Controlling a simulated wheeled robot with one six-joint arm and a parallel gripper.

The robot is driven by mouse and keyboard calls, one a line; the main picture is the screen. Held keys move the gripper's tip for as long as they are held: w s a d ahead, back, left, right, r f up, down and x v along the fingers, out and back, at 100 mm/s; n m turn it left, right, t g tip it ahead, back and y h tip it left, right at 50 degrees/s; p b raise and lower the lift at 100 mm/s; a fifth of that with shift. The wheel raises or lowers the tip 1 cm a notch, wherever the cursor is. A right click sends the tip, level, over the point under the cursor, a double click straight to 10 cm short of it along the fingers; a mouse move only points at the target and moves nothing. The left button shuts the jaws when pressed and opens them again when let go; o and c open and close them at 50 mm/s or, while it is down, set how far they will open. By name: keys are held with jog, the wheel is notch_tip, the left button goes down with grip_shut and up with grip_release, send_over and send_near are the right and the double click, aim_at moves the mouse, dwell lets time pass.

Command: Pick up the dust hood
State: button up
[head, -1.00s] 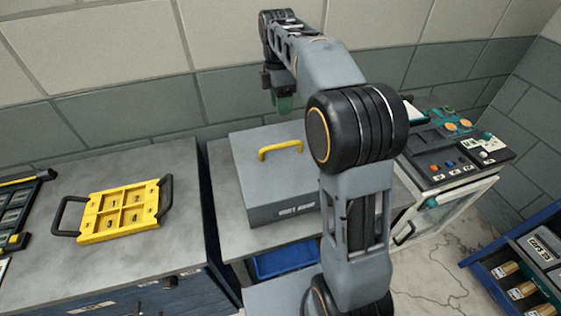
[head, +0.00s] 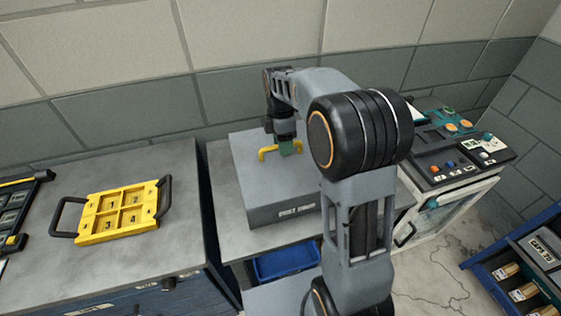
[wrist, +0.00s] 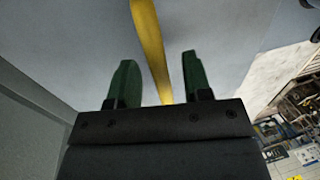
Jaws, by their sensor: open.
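The dust hood (head: 262,178) is a grey box with lettering on its front, standing on a grey bench top. Its yellow handle (head: 267,153) arches over the top; part of it is hidden behind my gripper. My gripper (head: 287,151) is at the handle, above the hood's top. In the wrist view, the two green fingers of my gripper (wrist: 158,82) are apart, and the yellow handle (wrist: 150,45) runs between them without visible contact. The grey top of the hood (wrist: 220,30) fills much of that view.
A yellow tray with black handles (head: 120,212) lies on the left bench (head: 50,260). A control panel with buttons (head: 455,150) stands to the right. A blue bin (head: 287,262) sits below the hood's bench. A blue rack (head: 520,265) is at lower right.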

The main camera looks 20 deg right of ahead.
jog(key=shift+s+f, duration=0.1)
jog(key=shift+f, duration=0.45)
jog(key=shift+c, duration=0.3)
jog(key=shift+r, duration=0.1)
grip_shut()
